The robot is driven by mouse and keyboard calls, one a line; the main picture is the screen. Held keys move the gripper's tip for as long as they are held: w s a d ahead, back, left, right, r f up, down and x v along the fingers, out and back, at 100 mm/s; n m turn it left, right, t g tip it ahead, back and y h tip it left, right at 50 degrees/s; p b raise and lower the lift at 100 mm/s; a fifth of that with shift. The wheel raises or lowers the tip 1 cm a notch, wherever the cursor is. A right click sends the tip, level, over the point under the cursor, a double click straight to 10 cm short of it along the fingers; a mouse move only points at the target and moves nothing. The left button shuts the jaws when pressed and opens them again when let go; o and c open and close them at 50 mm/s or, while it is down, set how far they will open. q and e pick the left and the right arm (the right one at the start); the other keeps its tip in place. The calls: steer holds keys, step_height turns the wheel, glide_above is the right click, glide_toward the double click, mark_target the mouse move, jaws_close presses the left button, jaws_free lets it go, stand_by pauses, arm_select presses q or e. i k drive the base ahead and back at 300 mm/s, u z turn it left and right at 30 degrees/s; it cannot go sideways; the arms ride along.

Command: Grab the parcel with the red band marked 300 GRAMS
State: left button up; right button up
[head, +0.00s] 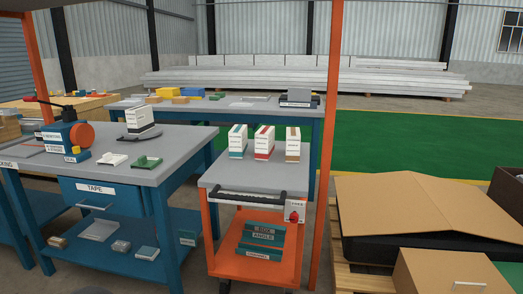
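Three white parcels stand upright in a row on the grey top of the orange cart (215,181). The left one has a teal band (238,141), the middle one has a red band (264,142), and the right one has a brown band (293,144). Their printed labels are too small to read, so I cannot confirm a weight marking. Another white parcel (140,118) with dark lettering stands on a dark plate on the blue workbench at the left. Neither of my grippers shows in this view.
The cart has a dark front handle (245,195) and teal boxes on its lower shelf. The workbench (175,140) stands left of the cart, holding a blue device (65,135) and small blocks. An orange post (328,130) rises right of the cart. Cardboard (425,205) lies at the right.

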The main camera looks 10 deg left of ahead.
mark_target(264, 138)
steer(key=u, duration=1.15)
steer(key=k, duration=0.1)
steer(key=z, duration=0.25)
steer(key=i, duration=1)
steer(key=u, duration=0.05)
